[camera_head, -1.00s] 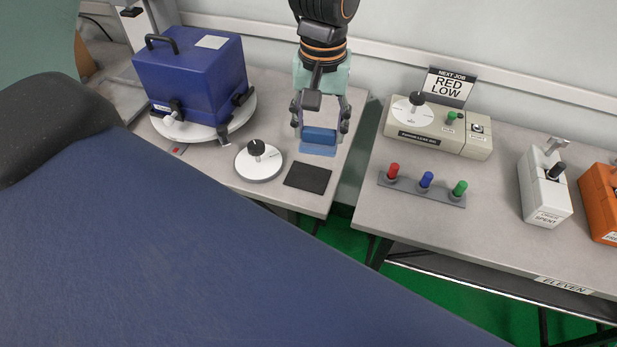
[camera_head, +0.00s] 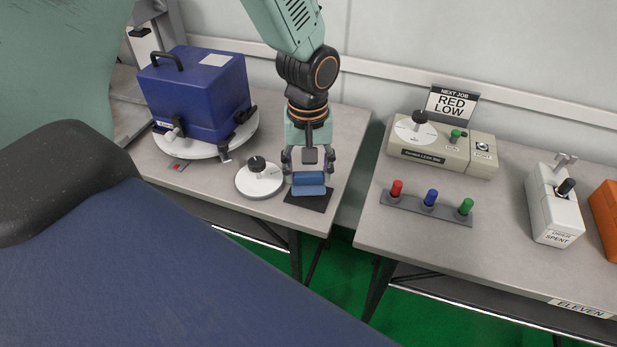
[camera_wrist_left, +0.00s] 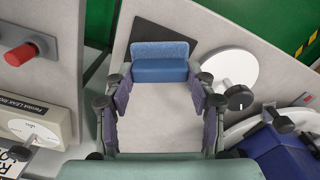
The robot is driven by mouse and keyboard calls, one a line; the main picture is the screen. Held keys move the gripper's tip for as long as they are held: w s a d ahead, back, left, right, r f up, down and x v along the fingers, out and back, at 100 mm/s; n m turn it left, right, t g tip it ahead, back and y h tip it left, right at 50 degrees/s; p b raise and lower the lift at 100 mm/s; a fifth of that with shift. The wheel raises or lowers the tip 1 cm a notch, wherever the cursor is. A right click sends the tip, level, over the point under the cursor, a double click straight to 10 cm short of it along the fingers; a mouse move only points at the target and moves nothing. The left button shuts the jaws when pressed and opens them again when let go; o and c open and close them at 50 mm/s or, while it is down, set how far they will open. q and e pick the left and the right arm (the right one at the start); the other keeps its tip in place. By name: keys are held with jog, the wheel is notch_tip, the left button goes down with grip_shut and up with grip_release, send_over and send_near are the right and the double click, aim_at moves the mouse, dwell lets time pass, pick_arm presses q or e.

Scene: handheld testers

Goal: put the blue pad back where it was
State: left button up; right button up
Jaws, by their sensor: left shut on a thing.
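The blue pad (camera_head: 308,190) is a small block with a darker smooth part and a lighter, fuzzy-looking part. My left gripper (camera_head: 308,170) is shut on it, with a finger at each end. In the left wrist view the pad (camera_wrist_left: 160,70) spans between the fingertips of the gripper (camera_wrist_left: 162,82). In the head view the pad overlaps the black square mat (camera_head: 318,203) near the table's front edge. The mat (camera_wrist_left: 148,38) shows partly behind the pad in the wrist view. Whether pad and mat touch is unclear. My right gripper is not in view.
A white dial disc (camera_head: 262,183) with a black knob is just left of the mat. A blue box (camera_head: 195,95) on a round white base stands further left. Across a gap, the right table (camera_head: 400,230) holds a beige tester (camera_head: 450,150) and coloured plugs (camera_head: 430,205).

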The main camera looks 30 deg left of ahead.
pick_arm(q)
notch_tip(320, 180, down, 2)
jog(key=shift+w+a+f, duration=0.1)
jog(key=shift+a+f, duration=0.05)
jog(key=shift+f, duration=0.05)
jog(key=shift+w, duration=0.1)
jog(key=shift+d+r, duration=0.15)
jog(key=shift+d, duration=0.15)
jog(key=shift+s, duration=0.2)
jog(key=o, duration=0.8)
jog(key=shift+w+a+f, duration=0.1)
jog(key=shift+a+f, duration=0.1)
jog(key=o, duration=0.3)
jog(key=shift+d, duration=0.1)
jog(key=shift+r, duration=0.1)
